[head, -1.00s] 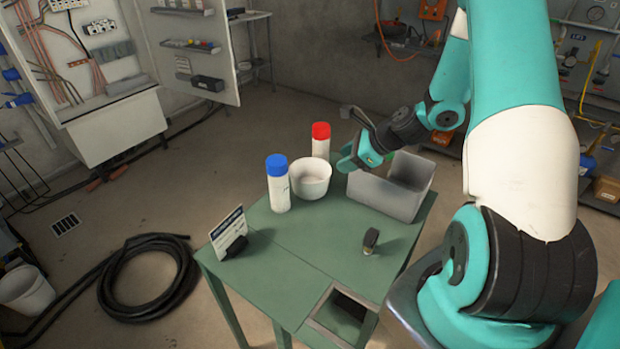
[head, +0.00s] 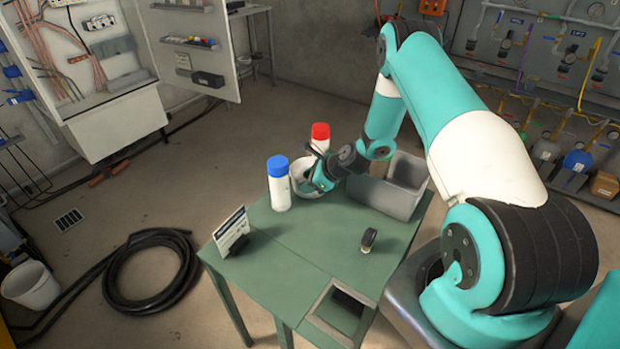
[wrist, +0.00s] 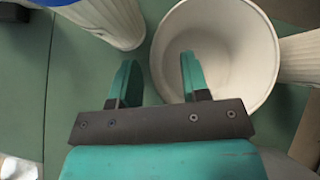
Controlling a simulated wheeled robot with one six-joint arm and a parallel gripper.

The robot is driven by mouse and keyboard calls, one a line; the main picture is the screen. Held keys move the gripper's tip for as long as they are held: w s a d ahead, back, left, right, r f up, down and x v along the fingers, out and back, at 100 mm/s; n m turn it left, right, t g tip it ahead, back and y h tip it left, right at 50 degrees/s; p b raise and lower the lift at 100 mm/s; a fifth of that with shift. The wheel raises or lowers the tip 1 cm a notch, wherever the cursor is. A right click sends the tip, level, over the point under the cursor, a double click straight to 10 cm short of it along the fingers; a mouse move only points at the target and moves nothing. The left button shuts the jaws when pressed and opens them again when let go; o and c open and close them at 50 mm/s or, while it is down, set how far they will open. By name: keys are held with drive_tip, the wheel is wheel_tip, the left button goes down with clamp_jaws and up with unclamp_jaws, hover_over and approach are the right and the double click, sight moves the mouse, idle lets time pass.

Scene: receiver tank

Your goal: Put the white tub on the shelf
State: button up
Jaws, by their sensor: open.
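The white tub (head: 297,169) stands upright on the green table, partly hidden by my gripper (head: 314,180) in the head view. In the wrist view the open-topped tub (wrist: 238,50) looks empty. My gripper (wrist: 158,72) is open there: the right finger overlaps the tub's opening and the left finger is outside, so the near left wall lies between them. I cannot tell how deep the fingers reach.
A blue-capped bottle (head: 279,188) stands close left of the tub, a red-capped bottle (head: 320,135) behind it. A grey bin (head: 395,195) sits to the right.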

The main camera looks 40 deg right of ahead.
drive_tip(key=shift+x, duration=0.9)
clamp_jaws()
drive_tip(key=shift+r, duration=0.1)
